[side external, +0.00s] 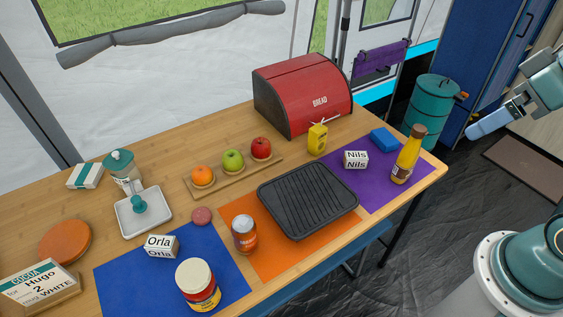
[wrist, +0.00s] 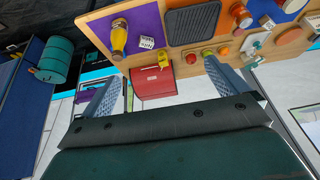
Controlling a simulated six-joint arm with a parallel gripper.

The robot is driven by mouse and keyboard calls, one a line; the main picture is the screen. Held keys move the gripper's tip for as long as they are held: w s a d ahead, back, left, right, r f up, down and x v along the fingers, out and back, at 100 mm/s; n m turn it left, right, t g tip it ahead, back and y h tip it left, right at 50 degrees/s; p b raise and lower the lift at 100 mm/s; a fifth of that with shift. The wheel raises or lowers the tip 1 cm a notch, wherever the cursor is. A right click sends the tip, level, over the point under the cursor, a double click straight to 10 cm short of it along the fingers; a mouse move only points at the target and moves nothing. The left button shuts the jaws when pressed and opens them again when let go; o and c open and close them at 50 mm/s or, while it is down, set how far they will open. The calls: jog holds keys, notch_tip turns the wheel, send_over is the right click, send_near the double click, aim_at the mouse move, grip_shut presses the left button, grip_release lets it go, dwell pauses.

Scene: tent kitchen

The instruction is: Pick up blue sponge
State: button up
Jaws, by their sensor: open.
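The blue sponge (side external: 384,139) lies flat near the back right of the purple mat (side external: 372,191), behind the white Nils box (side external: 356,159) and left of the yellow bottle (side external: 407,156). I cannot clearly make out the sponge in the wrist view. My gripper (side external: 474,130) is at the upper right of the side view, beyond the table's right end and apart from the sponge. In the wrist view my gripper (wrist: 162,70) has its two blue fingers spread wide, with nothing held between them.
A red bread box (side external: 302,94) stands at the back, with a yellow container (side external: 317,139) in front of it. A black grill plate (side external: 307,200) lies left of the purple mat. A teal canister (side external: 432,104) stands beyond the table. Fruit sits on a wooden board (side external: 236,176).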

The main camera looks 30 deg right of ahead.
jog(key=shift+w+r, duration=0.1)
jog(key=shift+w, duration=0.05)
jog(key=m+g, duration=0.6)
jog(key=m, duration=1.4)
send_over(386, 136)
notch_tip(386, 136, down, 24)
jog(key=f, duration=0.1)
jog(key=shift+a+r, duration=0.15)
jog(key=shift+r, duration=0.1)
jog(key=shift+f, duration=0.1)
jog(key=shift+f, duration=4.15)
